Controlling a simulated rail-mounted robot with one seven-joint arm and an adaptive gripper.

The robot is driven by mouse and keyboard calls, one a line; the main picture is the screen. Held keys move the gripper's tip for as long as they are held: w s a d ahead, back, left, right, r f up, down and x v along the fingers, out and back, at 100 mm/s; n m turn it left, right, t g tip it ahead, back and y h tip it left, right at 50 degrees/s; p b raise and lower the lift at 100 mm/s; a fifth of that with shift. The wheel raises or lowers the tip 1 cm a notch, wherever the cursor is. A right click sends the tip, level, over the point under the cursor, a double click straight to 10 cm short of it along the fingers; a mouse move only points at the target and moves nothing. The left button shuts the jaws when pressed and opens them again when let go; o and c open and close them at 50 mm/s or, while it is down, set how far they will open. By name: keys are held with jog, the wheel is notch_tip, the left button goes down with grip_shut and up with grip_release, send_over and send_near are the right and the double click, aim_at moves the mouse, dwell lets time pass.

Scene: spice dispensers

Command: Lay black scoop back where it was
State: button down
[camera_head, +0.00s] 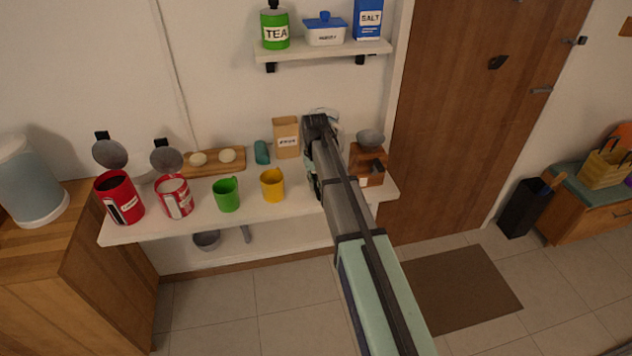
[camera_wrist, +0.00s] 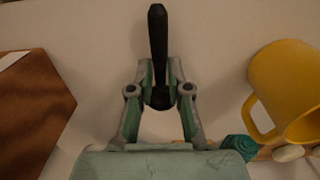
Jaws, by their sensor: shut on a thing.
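The black scoop (camera_wrist: 157,42) shows in the wrist view as a long, dark, narrow piece pointing up the picture. My gripper (camera_wrist: 160,92) is shut on its lower end, one finger on each side. The part of the scoop behind the fingers is hidden. In the head view my arm reaches over the white shelf (camera_head: 256,224), between the yellow mug and the wooden grinder. The scoop cannot be made out there, and I cannot tell whether it touches the shelf. The red canisters (camera_head: 120,197) and (camera_head: 174,196) stand with lids raised at the shelf's left.
The yellow mug (camera_head: 272,185) is left of my arm, with a green mug (camera_head: 227,195) farther left. The wooden grinder (camera_head: 368,163) is close on the right. A paper bag (camera_head: 286,138), teal object (camera_head: 262,152) and egg board (camera_head: 215,163) are behind.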

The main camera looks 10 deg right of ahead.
jog(key=shift+f, duration=0.45)
dwell(0.3)
jog(key=c, duration=1)
grip_release()
